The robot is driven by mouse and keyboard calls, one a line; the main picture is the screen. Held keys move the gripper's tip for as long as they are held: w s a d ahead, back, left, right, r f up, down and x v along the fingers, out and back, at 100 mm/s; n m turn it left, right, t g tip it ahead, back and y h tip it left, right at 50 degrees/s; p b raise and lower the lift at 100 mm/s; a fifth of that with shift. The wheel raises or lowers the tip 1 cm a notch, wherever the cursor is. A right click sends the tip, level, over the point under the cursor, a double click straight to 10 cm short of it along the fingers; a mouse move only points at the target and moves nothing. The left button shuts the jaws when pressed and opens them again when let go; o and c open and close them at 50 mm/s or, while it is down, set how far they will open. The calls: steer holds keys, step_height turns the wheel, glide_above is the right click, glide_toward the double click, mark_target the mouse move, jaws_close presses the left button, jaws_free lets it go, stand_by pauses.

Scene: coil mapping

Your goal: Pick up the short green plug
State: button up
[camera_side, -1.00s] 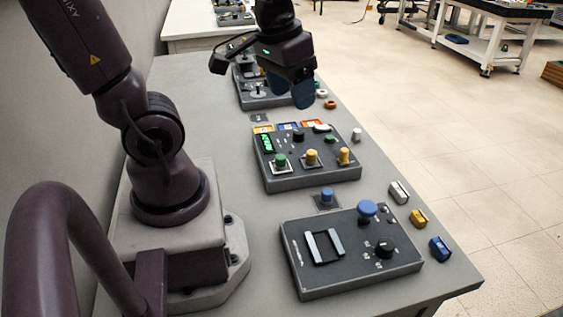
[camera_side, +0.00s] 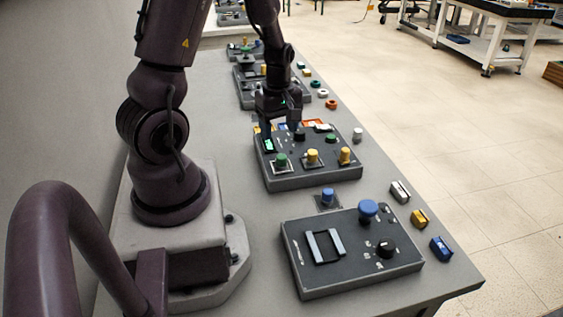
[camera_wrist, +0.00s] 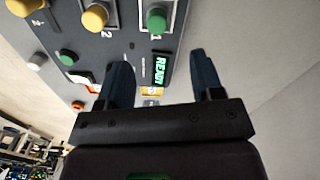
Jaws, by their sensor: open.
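A green plug (camera_side: 281,160) stands upright in a square socket at the front left corner of the middle grey panel (camera_side: 310,181). In the wrist view the green plug (camera_wrist: 157,20) is at the top, at the spot marked 1, beyond the fingertips. My gripper (camera_side: 281,128) is open and empty above the back left part of this panel, behind the plug. In the wrist view my gripper's (camera_wrist: 163,70) two dark fingers stand apart, with the lit READY display showing between them. The gripper is apart from the plug.
Yellow plugs (camera_side: 312,156) (camera_side: 344,155) stand right of the green plug. A small green button (camera_side: 331,138) sits farther back on the panel. A nearer panel has a blue knob (camera_side: 368,209). Loose blocks, one yellow (camera_side: 418,218), line the table's right edge.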

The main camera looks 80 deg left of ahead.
mark_target(281, 156)
step_height(281, 156, down, 3)
steer(key=shift+f, duration=0.2)
steer(key=shift+w+d+f, duration=0.1)
steer(key=shift+d+f, duration=0.1)
steer(key=shift+f, duration=1.15)
steer(key=shift+w+d+f, duration=0.1)
steer(key=shift+d+f, duration=0.05)
steer(key=shift+f, duration=1.2)
steer(key=shift+c, duration=0.4)
steer(key=c, duration=1)
